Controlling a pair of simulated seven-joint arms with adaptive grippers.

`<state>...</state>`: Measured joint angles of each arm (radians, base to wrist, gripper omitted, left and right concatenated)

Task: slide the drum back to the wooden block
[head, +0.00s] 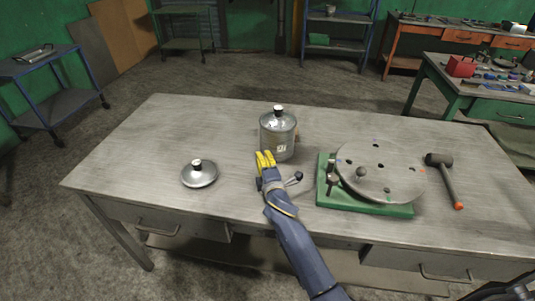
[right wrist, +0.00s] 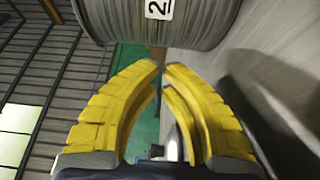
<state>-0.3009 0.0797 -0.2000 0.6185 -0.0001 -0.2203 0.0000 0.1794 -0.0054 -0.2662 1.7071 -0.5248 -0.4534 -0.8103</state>
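The drum (head: 276,137) is a grey metal canister with a domed lid, a black knob and a white label. It stands upright on the metal table. Its ribbed side and the label's "2" show in the right wrist view (right wrist: 205,20). My right gripper (head: 265,158) has yellow fingers at the drum's near left side, low down. In the right wrist view its fingertips (right wrist: 163,66) meet with nothing between them, just short of the drum's side; I cannot tell whether they touch it. I cannot clearly make out the wooden block. My left gripper is not in view.
A loose round lid (head: 199,175) lies on the table (head: 135,145) left of the gripper. A green-based fixture with a grey disc (head: 385,168) stands to the right, with a mallet (head: 446,177) beyond it. The table behind and left of the drum is mostly clear.

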